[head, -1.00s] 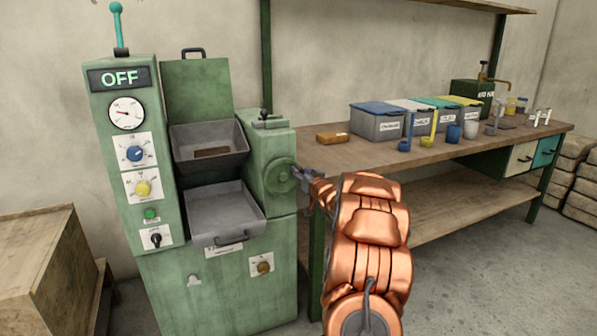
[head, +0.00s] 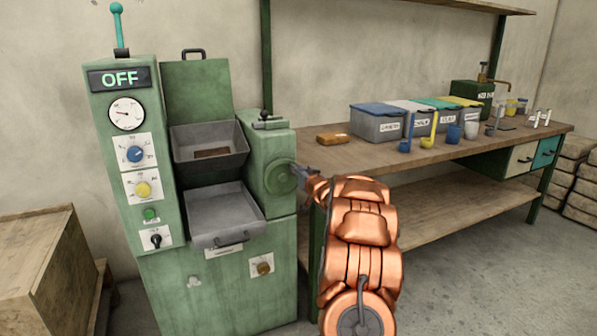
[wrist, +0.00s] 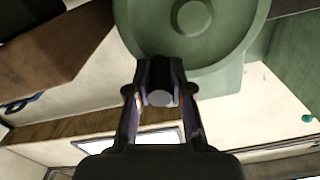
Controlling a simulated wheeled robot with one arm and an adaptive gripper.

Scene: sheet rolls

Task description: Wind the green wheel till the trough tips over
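The green wheel (head: 280,176) is on the right side of the green machine, and its round face fills the top of the wrist view (wrist: 215,50). A grey crank knob (wrist: 160,97) stands out at the wheel's lower edge in that view. My gripper (wrist: 160,88) has its two fingers closed around this knob, one on each side. In the head view my gripper (head: 305,174) is at the wheel's right edge. The grey trough (head: 209,159) sits upright above a lower grey tray (head: 228,206), with something brown in its bottom.
A wooden workbench (head: 440,165) with lidded bins (head: 378,123), small cups and a brown block (head: 333,138) stands right of the machine. A wooden crate (head: 45,270) is at the left. The machine's display (head: 119,78) reads OFF.

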